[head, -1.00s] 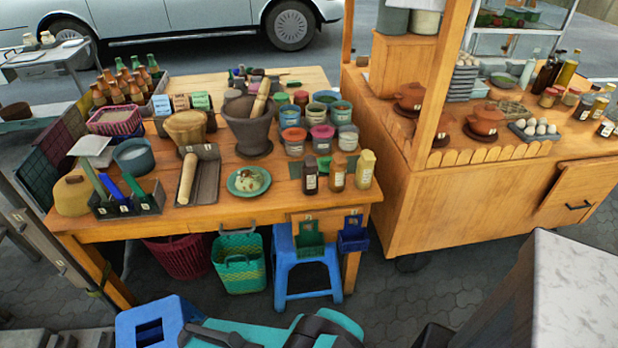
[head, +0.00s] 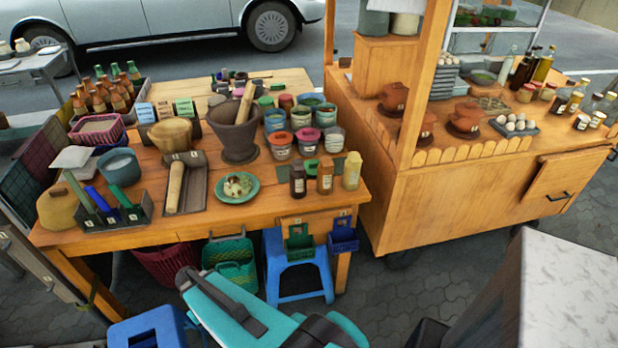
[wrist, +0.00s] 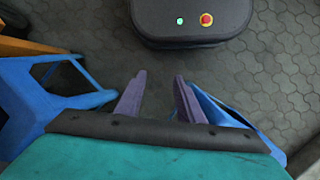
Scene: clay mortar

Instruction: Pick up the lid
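Several clay pots with lids stand on the wooden cart at the right; one lidded pot (head: 466,117) sits on a dark saucer, with other pots (head: 393,96) to its left. On the table, several jars have coloured lids, among them a red-lidded jar (head: 281,144) and a pink-lidded jar (head: 307,139). A flat green disc (head: 311,164), perhaps a loose lid, lies in front of them. I cannot tell which lid is meant. My gripper (wrist: 160,76) shows two purple fingers apart, empty, over the paving, away from every lid. My teal arm is low in the head view.
The wooden table (head: 262,206) is crowded with a stone mortar (head: 233,138), a green plate (head: 237,188) and bottles (head: 324,177). A blue stool (head: 298,262) and baskets (head: 232,262) stand below its front edge. A grey-topped block (head: 575,290) is at the lower right.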

